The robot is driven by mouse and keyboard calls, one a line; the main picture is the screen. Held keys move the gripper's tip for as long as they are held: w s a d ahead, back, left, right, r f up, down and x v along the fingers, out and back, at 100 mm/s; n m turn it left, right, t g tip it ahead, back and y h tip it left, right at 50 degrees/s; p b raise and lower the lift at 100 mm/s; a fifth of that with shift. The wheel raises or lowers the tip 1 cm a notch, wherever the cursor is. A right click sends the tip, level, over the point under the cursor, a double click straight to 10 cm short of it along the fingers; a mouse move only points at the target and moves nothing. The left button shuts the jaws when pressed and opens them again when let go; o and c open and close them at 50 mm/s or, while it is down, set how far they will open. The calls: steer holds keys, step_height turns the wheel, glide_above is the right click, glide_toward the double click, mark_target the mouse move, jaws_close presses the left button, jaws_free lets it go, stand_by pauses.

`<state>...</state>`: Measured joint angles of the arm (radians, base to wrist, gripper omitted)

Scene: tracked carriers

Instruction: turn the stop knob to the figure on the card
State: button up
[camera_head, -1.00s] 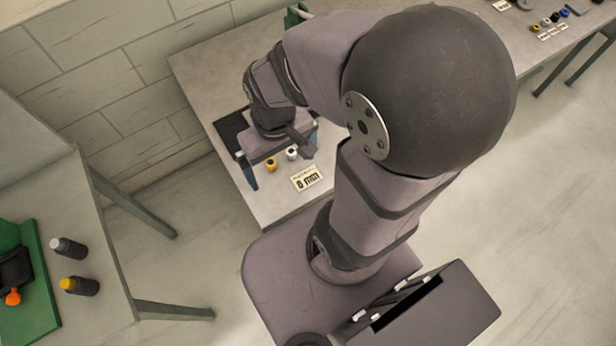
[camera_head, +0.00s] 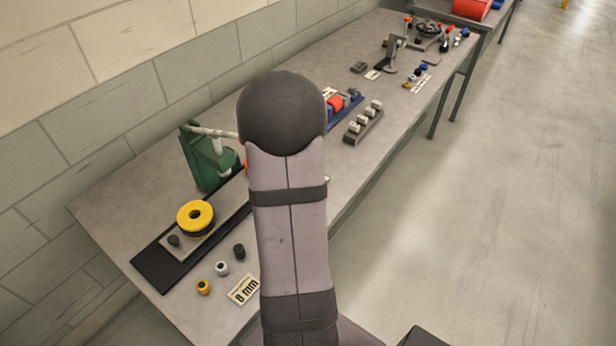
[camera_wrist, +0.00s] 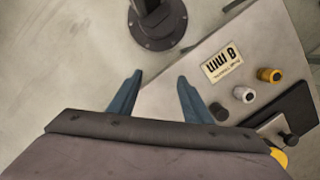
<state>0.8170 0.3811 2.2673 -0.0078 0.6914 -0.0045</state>
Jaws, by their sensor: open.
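A cream card (camera_head: 244,289) reading "8 mm" lies flat at the near end of the bench; it also shows in the wrist view (camera_wrist: 222,63). A black strip (camera_head: 156,274) carries a grey plate with a yellow ring-shaped disc (camera_head: 195,217) and a small dark knob (camera_head: 173,241). I cannot tell which part is the stop knob; no scale is readable. In the wrist view, my gripper (camera_wrist: 159,78) is open and empty, its blue fingers apart near the bench edge, left of the card. In the head view my arm hides it.
Gold (camera_head: 203,287), white (camera_head: 221,268) and black (camera_head: 239,251) small cylinders stand beside the card. A green fixture (camera_head: 205,160) with a pale lever stands behind the strip. Farther along are a grey block with several pegs (camera_head: 363,122) and other fixtures. Open floor lies right.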

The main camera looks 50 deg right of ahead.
steer(key=shift+m+t+h, duration=0.5)
steer(key=shift+m, duration=0.3)
steer(key=d, duration=0.3)
steer(key=w+d+f, duration=0.1)
steer(key=d, duration=0.2)
steer(key=w+d+f, duration=0.1)
steer(key=d, duration=0.2)
steer(key=shift+d+f, duration=0.1)
steer(key=shift+f, duration=0.1)
steer(key=shift+t+h, duration=0.3)
steer(key=shift+h, duration=0.1)
steer(key=d, duration=0.1)
steer(key=w+d, duration=0.2)
steer(key=d, duration=0.1)
steer(key=shift+w+r, duration=0.1)
steer(key=shift+w, duration=0.15)
steer(key=w+d+r+t+h, duration=0.2)
steer(key=w+d+r, duration=0.3)
steer(key=d, duration=0.5)
steer(key=w+h, duration=0.1)
steer(key=w, duration=0.1)
steer(key=shift+w+d+r+t+h, duration=0.15)
steer(key=shift+w+r+t+h, duration=0.15)
steer(key=shift+w+r, duration=0.1)
steer(key=shift+f, duration=0.2)
steer(key=shift+p+x, duration=1.25)
steer(key=shift+x, duration=2.3)
steer(key=shift+c, duration=0.7)
steer(key=c, duration=0.9)
